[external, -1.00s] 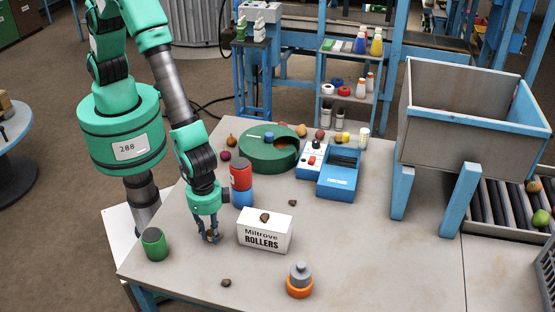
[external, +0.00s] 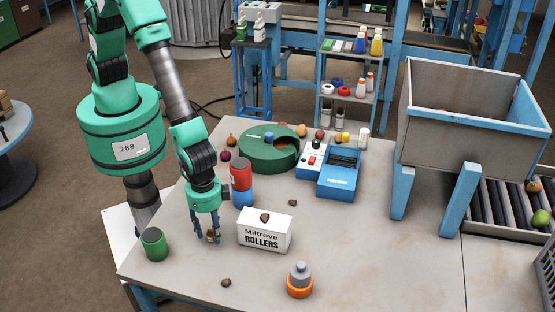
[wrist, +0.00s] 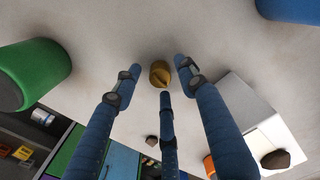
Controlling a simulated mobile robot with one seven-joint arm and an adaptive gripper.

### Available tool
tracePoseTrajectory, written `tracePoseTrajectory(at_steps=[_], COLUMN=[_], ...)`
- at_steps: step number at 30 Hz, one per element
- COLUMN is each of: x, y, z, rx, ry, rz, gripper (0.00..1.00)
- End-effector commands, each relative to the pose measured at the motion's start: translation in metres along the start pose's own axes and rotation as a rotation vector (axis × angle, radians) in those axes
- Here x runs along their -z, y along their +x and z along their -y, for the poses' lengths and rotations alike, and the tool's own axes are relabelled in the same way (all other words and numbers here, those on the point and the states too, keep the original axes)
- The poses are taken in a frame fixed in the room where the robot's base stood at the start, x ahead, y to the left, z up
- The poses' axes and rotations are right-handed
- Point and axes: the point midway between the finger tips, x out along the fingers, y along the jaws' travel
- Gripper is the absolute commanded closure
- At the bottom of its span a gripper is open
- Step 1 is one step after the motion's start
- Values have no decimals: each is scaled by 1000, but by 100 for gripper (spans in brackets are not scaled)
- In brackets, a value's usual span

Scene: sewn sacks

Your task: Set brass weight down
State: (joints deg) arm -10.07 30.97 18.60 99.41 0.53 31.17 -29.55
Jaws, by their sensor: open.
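The brass weight (wrist: 159,73) stands on the table, seen beyond my fingertips in the wrist view. In the external view the weight (external: 210,236) is small and partly hidden among the fingers. My gripper (external: 207,237) is open, its blue fingers spread around the weight and pointing down, left of the white box. In the wrist view my gripper (wrist: 155,85) shows gaps between the fingers and the weight.
A white box (external: 264,235) with a brown stone on top stands close on the right. A green can (external: 154,244) is on the left, and stacked red and blue cans (external: 241,180) stand behind. A loose stone (external: 226,283) lies in front.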

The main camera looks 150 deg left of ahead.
Motion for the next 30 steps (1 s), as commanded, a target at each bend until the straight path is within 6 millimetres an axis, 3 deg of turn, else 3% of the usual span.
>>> tracePoseTrajectory(at_steps=[18,24,30], x=[0,0,0], y=[-92,-107,-110], z=[0,0,0], rx=[-1,0,0], ry=[0,0,0], rz=[-2,-1,0], gripper=[59,59,59])
